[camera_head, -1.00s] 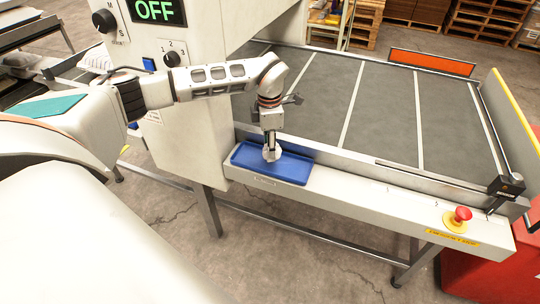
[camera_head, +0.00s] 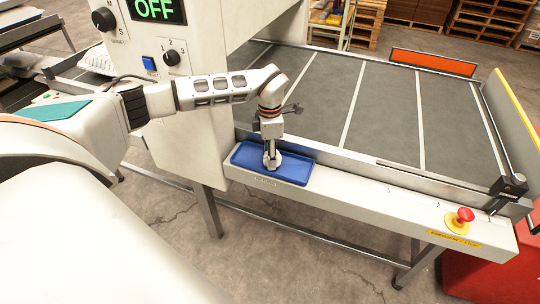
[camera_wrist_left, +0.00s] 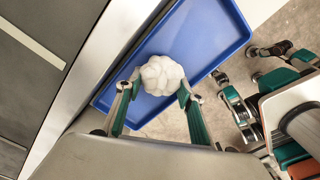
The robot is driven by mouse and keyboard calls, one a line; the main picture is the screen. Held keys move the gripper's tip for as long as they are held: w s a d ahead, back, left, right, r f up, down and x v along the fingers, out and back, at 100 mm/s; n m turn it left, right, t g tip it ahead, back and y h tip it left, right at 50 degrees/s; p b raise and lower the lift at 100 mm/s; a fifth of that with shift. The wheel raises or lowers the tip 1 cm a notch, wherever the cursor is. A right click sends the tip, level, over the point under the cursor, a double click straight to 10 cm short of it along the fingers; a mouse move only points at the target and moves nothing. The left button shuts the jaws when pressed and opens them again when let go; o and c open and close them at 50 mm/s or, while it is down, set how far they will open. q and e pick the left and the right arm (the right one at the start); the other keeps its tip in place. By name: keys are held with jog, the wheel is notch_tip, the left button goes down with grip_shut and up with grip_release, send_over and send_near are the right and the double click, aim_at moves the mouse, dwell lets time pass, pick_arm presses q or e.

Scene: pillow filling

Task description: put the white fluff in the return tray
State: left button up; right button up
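The white fluff (camera_wrist_left: 162,75) is a pale, lumpy ball in the left wrist view. My left gripper (camera_wrist_left: 158,85) has a finger on each side of it, seemingly touching, so it looks shut on the fluff. In the head view the left gripper (camera_head: 272,162) points down over the blue return tray (camera_head: 298,170), with its tips low inside the rim. The fluff is mostly hidden there by the fingers. The tray also shows in the left wrist view (camera_wrist_left: 225,30). My right gripper (camera_wrist_left: 238,66) shows at the right of the wrist view, its fingers apart and empty.
The tray sits on a pale ledge (camera_head: 370,187) beside a grey conveyor belt (camera_head: 385,105). A white machine cabinet (camera_head: 185,140) stands left of the tray. A red emergency stop button (camera_head: 464,215) is at the ledge's right end.

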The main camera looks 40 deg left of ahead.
pick_arm(q)
notch_tip(320, 180, up, 11)
jog(key=p, duration=0.2)
jog(key=s+d+f+g+h, duration=0.1)
jog(key=s+d+f+h, duration=0.15)
jog(key=d, duration=0.65)
jog(key=s+d+f+m+h, duration=0.1)
jog(key=s+d+f+h, duration=0.15)
jog(key=d, duration=0.55)
jog(key=s+d+f+g+h, duration=0.1)
jog(key=s+d+f+h, duration=0.2)
jog(key=d, duration=0.6)
jog(key=s+d+r+n+t+h, duration=0.2)
jog(key=s+d+r+n+h, duration=0.1)
jog(key=d+r+n+h, duration=0.3)
jog(key=s+d+r+n+t+h, duration=0.25)
jog(key=d+n+h, duration=0.2)
jog(key=d, duration=0.35)
jog(key=w+a+f+n+t+y, duration=0.1)
jog(key=a+f+n+t+y, duration=0.5)
jog(key=n, duration=0.5)
jog(key=w+a+f+n+t+y, duration=0.2)
jog(key=a+f+n+t+y, duration=0.35)
jog(key=n, duration=0.55)
jog(key=s+a+f+n+g+y, duration=0.3)
jog(key=s+a+f+n, duration=0.6)
jog(key=s+f, duration=0.5)
jog(key=shift+a+f+y, duration=0.35)
jog(key=shift+a+y, duration=0.45)
jog(key=shift+a, duration=0.3)
